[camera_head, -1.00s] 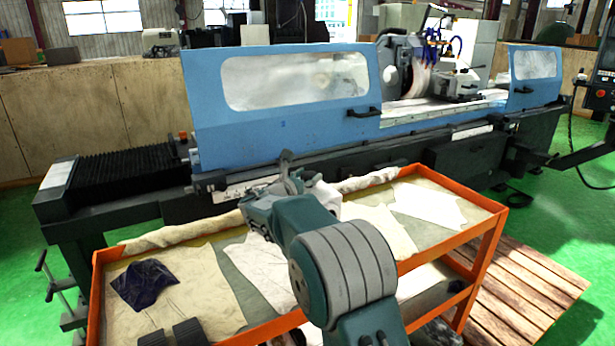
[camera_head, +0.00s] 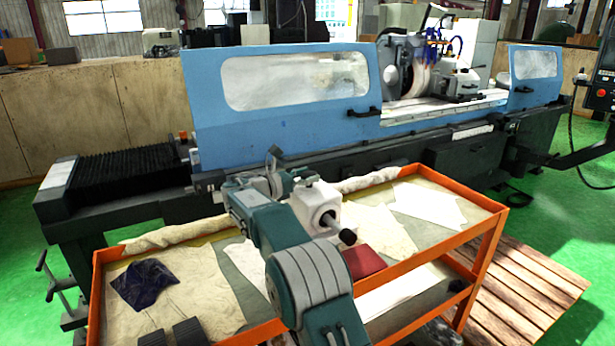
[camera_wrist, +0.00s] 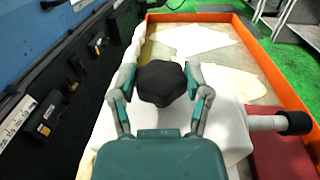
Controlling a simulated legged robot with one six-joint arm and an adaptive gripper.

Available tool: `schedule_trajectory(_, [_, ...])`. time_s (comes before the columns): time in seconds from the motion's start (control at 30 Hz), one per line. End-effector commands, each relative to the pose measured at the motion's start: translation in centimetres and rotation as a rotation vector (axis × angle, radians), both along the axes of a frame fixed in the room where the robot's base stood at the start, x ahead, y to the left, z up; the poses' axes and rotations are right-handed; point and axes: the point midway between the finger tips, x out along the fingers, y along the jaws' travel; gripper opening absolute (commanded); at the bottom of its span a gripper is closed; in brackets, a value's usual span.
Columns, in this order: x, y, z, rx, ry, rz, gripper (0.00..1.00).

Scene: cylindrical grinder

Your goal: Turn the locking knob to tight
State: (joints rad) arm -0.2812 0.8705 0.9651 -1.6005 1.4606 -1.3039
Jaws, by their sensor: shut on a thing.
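The locking knob (camera_wrist: 162,83) is black and lobed, and sits between my two fingers in the wrist view. My gripper (camera_wrist: 161,82) is shut on it, one finger on each side. The knob is on a white device (camera_wrist: 232,128) with a side handle that ends in a black grip (camera_wrist: 294,122). In the head view, the white device (camera_head: 314,203) stands on the cart beside my gripper (camera_head: 272,172), and its black grip (camera_head: 348,237) points toward the front right. My arm hides the locking knob there. I cannot tell how tight it is.
The orange cart (camera_head: 400,268) carries pale cloths, a dark blue cloth (camera_head: 145,285) and a dark red block (camera_head: 364,262) next to the device. The blue grinder (camera_head: 270,130) stands close behind the cart. A wooden pallet (camera_head: 525,300) lies at the right.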

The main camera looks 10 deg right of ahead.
Motion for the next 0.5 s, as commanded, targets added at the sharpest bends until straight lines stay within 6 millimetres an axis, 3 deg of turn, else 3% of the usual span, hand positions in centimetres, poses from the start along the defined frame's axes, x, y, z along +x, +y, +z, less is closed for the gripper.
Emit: schedule_trajectory(0.5, [0.18,0.28,-0.04,-0.001,0.000,-0.136,0.15])
